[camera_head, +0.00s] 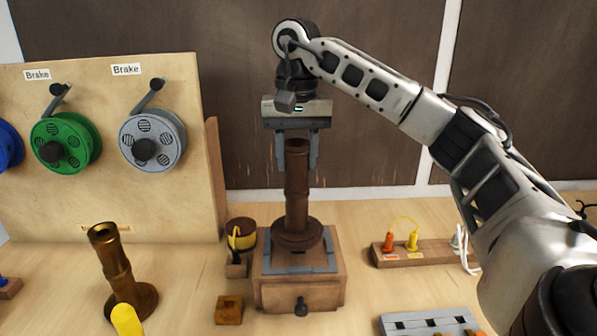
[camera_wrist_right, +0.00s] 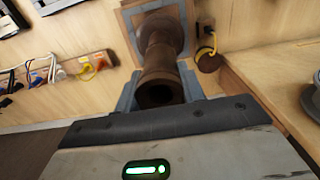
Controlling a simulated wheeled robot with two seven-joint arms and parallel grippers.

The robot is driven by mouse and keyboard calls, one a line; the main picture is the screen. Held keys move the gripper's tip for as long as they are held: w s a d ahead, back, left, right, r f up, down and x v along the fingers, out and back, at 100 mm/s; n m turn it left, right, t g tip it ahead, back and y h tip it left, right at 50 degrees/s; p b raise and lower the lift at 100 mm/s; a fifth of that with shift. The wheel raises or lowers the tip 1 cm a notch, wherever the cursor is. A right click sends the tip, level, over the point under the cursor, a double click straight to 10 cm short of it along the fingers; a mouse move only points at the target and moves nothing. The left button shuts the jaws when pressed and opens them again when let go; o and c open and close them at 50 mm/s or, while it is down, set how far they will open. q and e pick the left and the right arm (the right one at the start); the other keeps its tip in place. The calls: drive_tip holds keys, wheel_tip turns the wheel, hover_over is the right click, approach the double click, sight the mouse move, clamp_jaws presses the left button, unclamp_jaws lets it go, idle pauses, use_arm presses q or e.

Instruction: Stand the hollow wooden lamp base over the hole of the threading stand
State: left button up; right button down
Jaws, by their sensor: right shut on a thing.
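The dark brown lamp base (camera_head: 297,200) is upright, with its wide round foot over the top of the threading stand (camera_head: 301,290). The stand is a wooden box with a grey-edged top and a dark front knob. My right gripper (camera_head: 297,158) points down and is shut on the upper stem of the lamp base. In the right wrist view the lamp base (camera_wrist_right: 160,65) shows its open top end between the fingers. The foot hides the stand's hole, and I cannot tell whether the foot touches the stand. My left gripper is not in view.
A brass-coloured turned column (camera_head: 115,270) stands at front left, with a yellow rounded object (camera_head: 126,320) before it. A board with reels (camera_head: 152,140) stands behind left. A plug strip (camera_head: 425,250) lies right.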

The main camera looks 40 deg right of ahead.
sight(298, 172)
drive_tip(key=shift+d+f, duration=0.2)
drive_tip(key=shift+f, duration=1.5)
drive_tip(key=shift+f, duration=0.15)
drive_tip(key=c, duration=0.9)
unclamp_jaws()
drive_tip(key=shift+o, duration=0.2)
wheel_tip(298, 172, up, 12)
